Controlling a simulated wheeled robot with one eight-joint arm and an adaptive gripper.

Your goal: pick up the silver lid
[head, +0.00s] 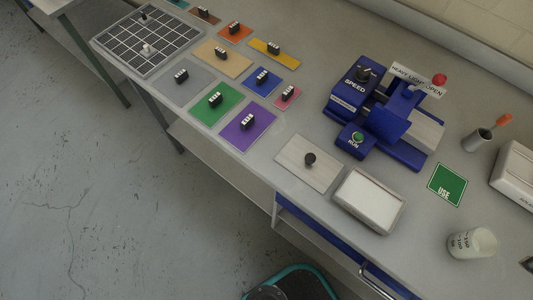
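The silver lid (323,174) is a flat, pale metallic rectangular plate with a round black knob standing up near its middle. It lies flat on the grey workbench (240,174) near the front edge in the head view. Its right side is close beside a pale rectangular box (368,201) with a white top face. Nothing covers the lid. My gripper is not in view.
A blue machine (385,118) with a speed knob stands behind the lid. Coloured plates with black blocks, including a purple one (247,127), lie to the left. A green card (447,185) and a white cup (471,243) are to the right.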

